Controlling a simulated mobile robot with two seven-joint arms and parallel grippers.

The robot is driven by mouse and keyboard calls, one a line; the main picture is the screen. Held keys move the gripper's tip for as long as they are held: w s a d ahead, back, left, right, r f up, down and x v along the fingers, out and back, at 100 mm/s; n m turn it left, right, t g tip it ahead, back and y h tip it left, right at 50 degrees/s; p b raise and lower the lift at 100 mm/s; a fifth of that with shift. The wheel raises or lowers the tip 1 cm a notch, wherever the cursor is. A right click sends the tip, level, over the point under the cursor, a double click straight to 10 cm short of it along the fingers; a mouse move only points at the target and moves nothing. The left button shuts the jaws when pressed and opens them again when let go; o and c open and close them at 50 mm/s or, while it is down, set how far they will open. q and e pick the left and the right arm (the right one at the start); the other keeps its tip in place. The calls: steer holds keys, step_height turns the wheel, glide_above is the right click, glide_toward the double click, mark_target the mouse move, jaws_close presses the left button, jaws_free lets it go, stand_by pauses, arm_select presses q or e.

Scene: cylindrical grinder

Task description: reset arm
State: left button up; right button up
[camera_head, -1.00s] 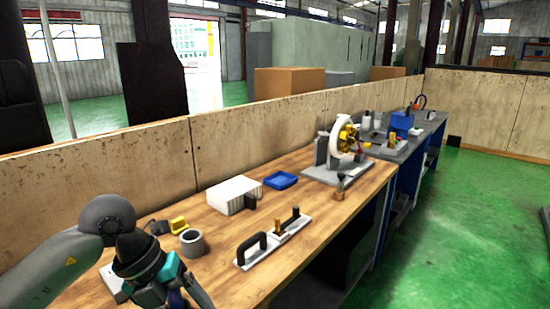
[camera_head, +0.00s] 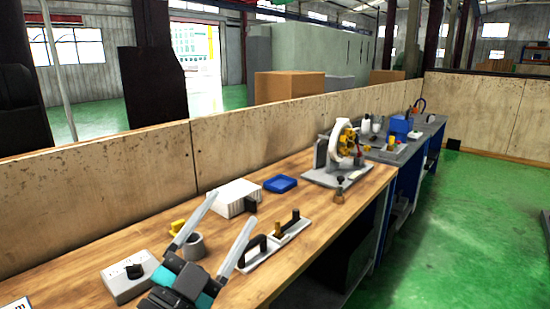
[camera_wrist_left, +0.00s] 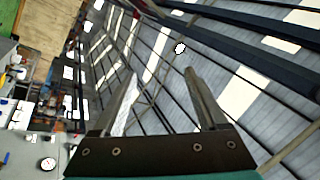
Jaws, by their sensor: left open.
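My left gripper (camera_head: 218,232) shows at the lower left in the head view, above the near part of the wooden workbench. Its two long grey fingers are spread wide apart with nothing between them, so it is open and empty. In the left wrist view the open fingers (camera_wrist_left: 160,95) point toward the roof and high windows. In the head view one finger overlaps a grey ring (camera_head: 196,247), and the other overlaps a fixture with a black handle (camera_head: 257,247). I cannot tell any contact. My right gripper is not in view.
A grey switch box (camera_head: 128,280) lies on the wooden bench (camera_head: 90,262). A white box (camera_head: 236,196), a blue tray (camera_head: 280,183) and the grinder (camera_head: 343,155) stand farther back. A board wall (camera_head: 260,149) runs behind the bench. The green floor (camera_head: 455,225) at right is open.

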arm_select(q)
steer(key=s+a+f+n+g+y, duration=0.1)
steer(key=a+f+n+g+y, duration=0.1)
steer(key=a+f+n+y, duration=0.3)
steer(key=s+a+f+n+g+y, duration=0.1)
steer(key=a+f+n+g+y, duration=0.15)
steer(key=f, duration=0.55)
steer(key=s+a+f+n+g+y, duration=0.1)
steer(key=a+f+n+g+y, duration=0.1)
steer(key=a+f+n+y, duration=0.25)
steer(key=s+d+f+g+h, duration=0.1)
steer(key=s+d+f+g, duration=0.2)
steer(key=s+f+g, duration=1.05)
steer(key=s+f+t+b, duration=0.1)
steer(key=s+f, duration=0.3)
steer(key=f, duration=0.9)
steer(key=s+f+t+b, duration=0.1)
steer(key=s+f, duration=0.3)
steer(key=f, duration=0.8)
steer(key=s+a+f+g+b, duration=0.1)
steer(key=s+a+f, duration=0.1)
steer(key=s+f, duration=1.2)
steer(key=shift+s+a+f, duration=0.2)
steer(key=shift+f, duration=0.6)
